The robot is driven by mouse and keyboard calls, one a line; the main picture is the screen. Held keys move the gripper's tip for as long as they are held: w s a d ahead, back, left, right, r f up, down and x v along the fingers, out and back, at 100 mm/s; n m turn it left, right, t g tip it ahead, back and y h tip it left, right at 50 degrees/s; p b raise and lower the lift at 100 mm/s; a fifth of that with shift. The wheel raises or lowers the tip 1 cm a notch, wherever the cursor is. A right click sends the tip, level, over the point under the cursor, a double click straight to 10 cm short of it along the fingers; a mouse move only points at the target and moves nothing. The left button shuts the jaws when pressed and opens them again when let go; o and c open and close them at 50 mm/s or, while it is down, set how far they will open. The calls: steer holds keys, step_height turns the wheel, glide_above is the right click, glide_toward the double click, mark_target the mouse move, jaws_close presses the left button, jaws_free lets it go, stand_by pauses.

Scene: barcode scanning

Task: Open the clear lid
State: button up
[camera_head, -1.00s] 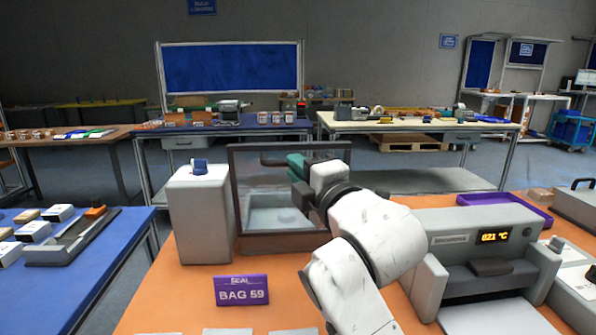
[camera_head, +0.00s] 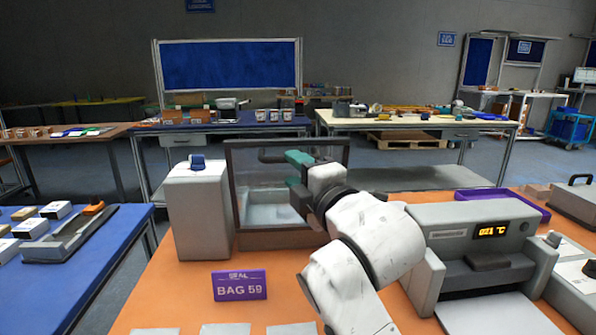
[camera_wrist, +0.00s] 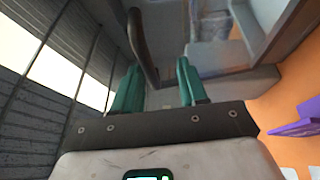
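The clear lid (camera_head: 253,190) is a see-through panel in a dark frame. It stands upright on a grey unit on the orange table in the head view. A dark bar handle (camera_head: 270,155) shows near its top; it also shows in the wrist view (camera_wrist: 139,42). My gripper (camera_head: 292,160) is at the handle, in front of the lid's upper part. In the wrist view my two green fingers (camera_wrist: 160,86) are apart, with the handle's end between them. I cannot tell whether either finger touches it.
A pale box with a blue knob (camera_head: 197,212) stands left of the lid. A purple "BAG 59" sign (camera_head: 239,286) stands in front. A grey machine with a display (camera_head: 478,245) is right of my arm. A purple tray (camera_head: 500,198) lies behind it.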

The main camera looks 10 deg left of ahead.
steer(key=shift+r, duration=0.1)
stand_by(0.3)
steer(key=v, duration=1)
steer(key=shift+s+d+b, duration=0.25)
steer(key=shift+s+b, duration=0.05)
